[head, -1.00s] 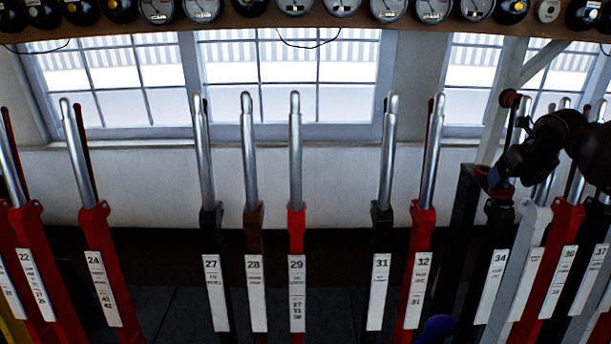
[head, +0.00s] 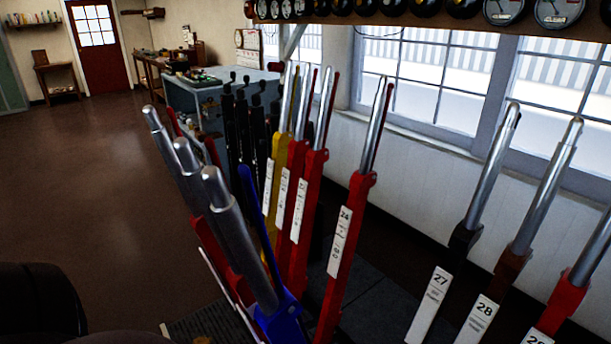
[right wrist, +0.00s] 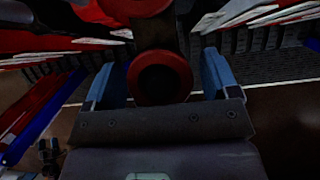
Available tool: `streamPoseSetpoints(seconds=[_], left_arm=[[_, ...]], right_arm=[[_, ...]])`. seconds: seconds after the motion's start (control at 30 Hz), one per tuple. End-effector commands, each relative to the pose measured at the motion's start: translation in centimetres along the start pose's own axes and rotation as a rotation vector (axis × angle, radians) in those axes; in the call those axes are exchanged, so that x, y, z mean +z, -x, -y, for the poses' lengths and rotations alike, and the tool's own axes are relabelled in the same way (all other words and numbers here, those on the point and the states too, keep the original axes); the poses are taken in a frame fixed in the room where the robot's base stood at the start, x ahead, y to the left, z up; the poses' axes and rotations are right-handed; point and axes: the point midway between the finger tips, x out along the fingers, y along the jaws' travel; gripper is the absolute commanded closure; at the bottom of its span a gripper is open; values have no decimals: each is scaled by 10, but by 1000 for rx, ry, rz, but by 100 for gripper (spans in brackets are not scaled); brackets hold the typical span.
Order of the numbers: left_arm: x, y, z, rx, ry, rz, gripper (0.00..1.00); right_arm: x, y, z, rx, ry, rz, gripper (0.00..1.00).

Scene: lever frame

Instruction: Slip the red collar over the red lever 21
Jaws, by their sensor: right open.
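In the right wrist view, the red collar (right wrist: 160,78), a dark-centred ring, sits between the blue fingers of my right gripper (right wrist: 159,66). The fingers are open, with the collar between them; whether they touch it is not clear. In the head view, red levers with bright steel handles stand left of centre. The one just right of the yellow lever (head: 279,150) may be red lever 21 (head: 296,156); its label is too small to read. Neither gripper shows in the head view.
Steel-handled levers lean out at the front left, one with a blue base (head: 282,322). Levers 27 (head: 428,305) and 28 (head: 480,320) stand at right. A grey-blue cabinet (head: 222,100) is behind. Open brown floor (head: 80,180) lies at left.

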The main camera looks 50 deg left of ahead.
Motion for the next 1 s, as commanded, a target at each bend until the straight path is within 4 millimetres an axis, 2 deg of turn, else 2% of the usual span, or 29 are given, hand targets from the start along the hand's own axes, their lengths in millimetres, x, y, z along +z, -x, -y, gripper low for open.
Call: streamPoseSetpoints(seconds=[0.03,0.2,0.3,0.6,1.0], left_arm=[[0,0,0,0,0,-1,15],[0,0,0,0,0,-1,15],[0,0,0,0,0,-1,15],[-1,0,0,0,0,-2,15],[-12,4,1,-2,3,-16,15]], right_arm=[[0,0,0,0,0,0,24],[0,0,0,0,0,0,50],[0,0,0,0,0,0,61],[1,2,0,0,0,1,61],[12,26,0,0,0,3,61]])
